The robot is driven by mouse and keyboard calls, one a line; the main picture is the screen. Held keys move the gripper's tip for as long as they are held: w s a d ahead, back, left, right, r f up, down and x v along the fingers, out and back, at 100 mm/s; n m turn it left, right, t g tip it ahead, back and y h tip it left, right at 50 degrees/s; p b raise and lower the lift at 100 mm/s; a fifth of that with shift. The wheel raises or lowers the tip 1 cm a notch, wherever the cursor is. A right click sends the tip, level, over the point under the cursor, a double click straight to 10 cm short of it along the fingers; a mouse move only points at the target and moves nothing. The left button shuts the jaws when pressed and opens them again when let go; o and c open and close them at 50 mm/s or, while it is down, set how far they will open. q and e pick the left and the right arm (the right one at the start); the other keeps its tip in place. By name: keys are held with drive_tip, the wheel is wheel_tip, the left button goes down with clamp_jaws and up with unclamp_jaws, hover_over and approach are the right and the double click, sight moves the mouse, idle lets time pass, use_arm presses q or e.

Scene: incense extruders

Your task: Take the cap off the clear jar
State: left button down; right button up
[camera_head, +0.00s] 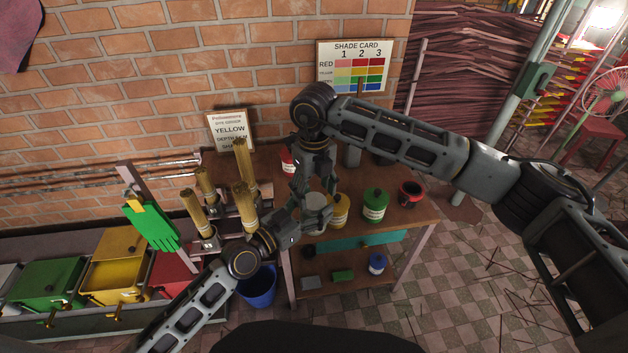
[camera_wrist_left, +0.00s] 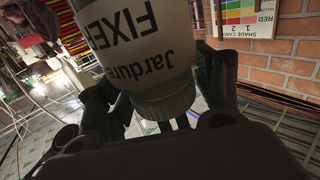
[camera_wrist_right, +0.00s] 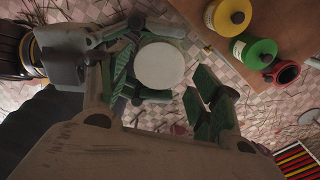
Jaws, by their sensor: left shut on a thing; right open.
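The clear jar (camera_head: 315,222) is upright above the work table's front, with a white "FIXER" label (camera_wrist_left: 140,50) that reads upside down in the left wrist view. Its pale round cap (camera_wrist_right: 160,65) is on top; it also shows in the left wrist view (camera_wrist_left: 165,103). My left gripper (camera_head: 296,222) is shut on the jar from the left. My right gripper (camera_head: 314,178) comes down from above with its fingers open. In the right wrist view its fingers (camera_wrist_right: 165,88) are on either side of the cap, and I cannot tell whether they touch it.
The wooden table (camera_head: 425,215) holds a yellow jar (camera_head: 340,212), a green jar (camera_head: 375,205) and a red pot (camera_head: 410,193) right of my grippers. A blue bucket (camera_head: 258,290) is below. Brick wall behind.

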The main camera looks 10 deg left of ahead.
drive_tip(key=shift+f, duration=1.4)
drive_tip(key=c, duration=0.9)
drive_tip(key=shift+n, duration=0.3)
drive_tip(key=shift+n, duration=1.4)
